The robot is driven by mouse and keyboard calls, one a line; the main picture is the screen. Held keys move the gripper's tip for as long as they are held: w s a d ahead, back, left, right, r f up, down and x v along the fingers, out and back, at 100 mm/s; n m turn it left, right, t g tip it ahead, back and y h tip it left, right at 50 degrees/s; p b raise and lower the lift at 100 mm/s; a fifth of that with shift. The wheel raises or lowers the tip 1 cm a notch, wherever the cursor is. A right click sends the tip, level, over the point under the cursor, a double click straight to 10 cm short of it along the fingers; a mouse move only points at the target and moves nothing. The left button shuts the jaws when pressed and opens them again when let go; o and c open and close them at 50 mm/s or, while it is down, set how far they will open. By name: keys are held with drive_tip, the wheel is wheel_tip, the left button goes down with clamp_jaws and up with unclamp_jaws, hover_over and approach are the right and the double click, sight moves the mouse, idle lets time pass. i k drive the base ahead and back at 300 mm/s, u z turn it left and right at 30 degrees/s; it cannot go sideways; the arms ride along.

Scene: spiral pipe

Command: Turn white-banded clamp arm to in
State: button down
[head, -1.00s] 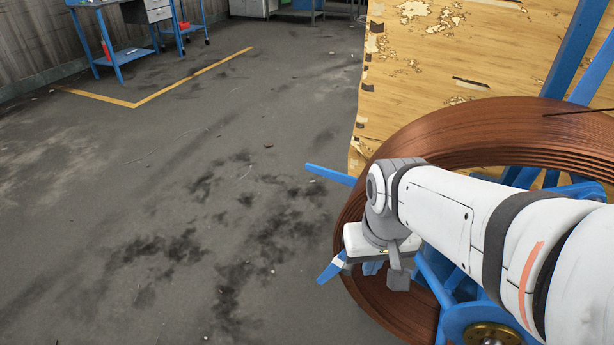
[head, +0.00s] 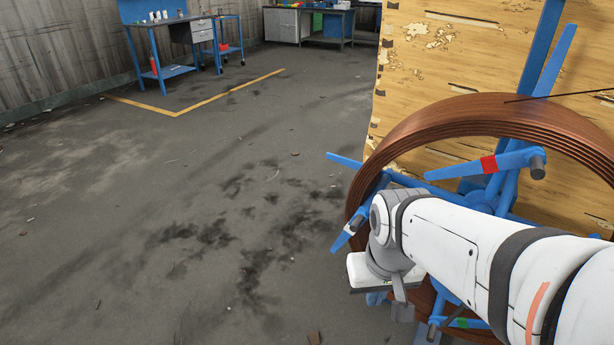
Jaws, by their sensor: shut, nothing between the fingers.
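The white-banded clamp arm (head: 349,231) is a short blue bar with a white band, at the left edge of the copper pipe coil (head: 449,120). It points outward and down to the left, with its inner part hidden by my wrist. My gripper (head: 402,308) is below my wrist, in front of the coil's lower left part. It is shut and empty, below and right of the white band and apart from the band in the picture.
A red-banded clamp arm (head: 487,164) crosses the coil's upper part. A green-banded arm (head: 462,322) is low, partly behind my arm. A wooden panel (head: 430,65) stands behind the coil. Blue workbenches (head: 168,72) are far left. Floor on the left is open.

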sight(344, 236)
drive_tip(key=z, duration=0.05)
drive_tip(key=i, duration=1)
drive_tip(key=u, duration=0.05)
